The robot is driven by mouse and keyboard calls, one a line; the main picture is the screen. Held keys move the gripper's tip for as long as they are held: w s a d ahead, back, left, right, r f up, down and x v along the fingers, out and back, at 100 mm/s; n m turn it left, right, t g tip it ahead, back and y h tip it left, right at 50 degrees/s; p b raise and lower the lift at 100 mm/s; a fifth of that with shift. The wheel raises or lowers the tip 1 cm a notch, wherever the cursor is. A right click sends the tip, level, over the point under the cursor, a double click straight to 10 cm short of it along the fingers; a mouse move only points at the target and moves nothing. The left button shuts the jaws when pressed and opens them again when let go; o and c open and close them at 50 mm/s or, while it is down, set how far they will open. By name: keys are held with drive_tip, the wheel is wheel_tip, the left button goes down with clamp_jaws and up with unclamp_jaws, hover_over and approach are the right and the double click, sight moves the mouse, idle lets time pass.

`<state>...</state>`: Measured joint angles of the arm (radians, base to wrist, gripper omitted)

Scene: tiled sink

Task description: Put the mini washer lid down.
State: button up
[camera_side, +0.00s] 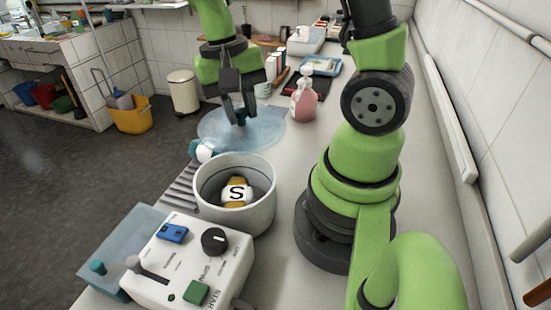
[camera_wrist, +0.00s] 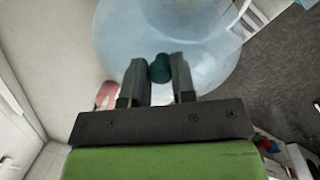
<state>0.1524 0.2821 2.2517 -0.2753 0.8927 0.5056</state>
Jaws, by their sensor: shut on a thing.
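The mini washer lid (camera_side: 215,124) is a translucent pale blue disc. In the side view it is beyond the tub, over the left part of the counter; I cannot tell whether it touches the counter. My gripper (camera_side: 240,117) points down at its middle. In the wrist view, the lid (camera_wrist: 207,28) fills the top, and its dark teal knob (camera_wrist: 159,68) is between my gripper's fingers (camera_wrist: 161,82), which are shut on it. The round grey washer tub (camera_side: 262,212) is uncovered. It holds a white and yellow piece marked S (camera_side: 237,192).
The white control box (camera_side: 188,266), with a blue switch, black dial and green button, stands in front of the tub. A pink soap bottle (camera_side: 305,100) stands right of the lid. A teal and white item (camera_side: 203,151) lies between lid and tub. Trays and boxes are farther back.

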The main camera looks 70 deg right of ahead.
drive_tip(key=s+d+f+m+y, duration=0.1)
drive_tip(key=s+d+f+m, duration=0.15)
drive_tip(key=d+m, duration=0.3)
drive_tip(key=s+d+f+m, duration=0.2)
drive_tip(key=d+f+m, duration=0.1)
drive_tip(key=d+m, duration=0.25)
drive_tip(key=shift+m+t, duration=0.4)
drive_tip(key=shift+m, duration=0.1)
drive_tip(key=shift+a+f, duration=0.2)
drive_tip(key=shift+f, duration=2.4)
drive_tip(key=shift+a+f, duration=0.15)
drive_tip(key=shift+f, duration=2.4)
drive_tip(key=o, duration=0.9)
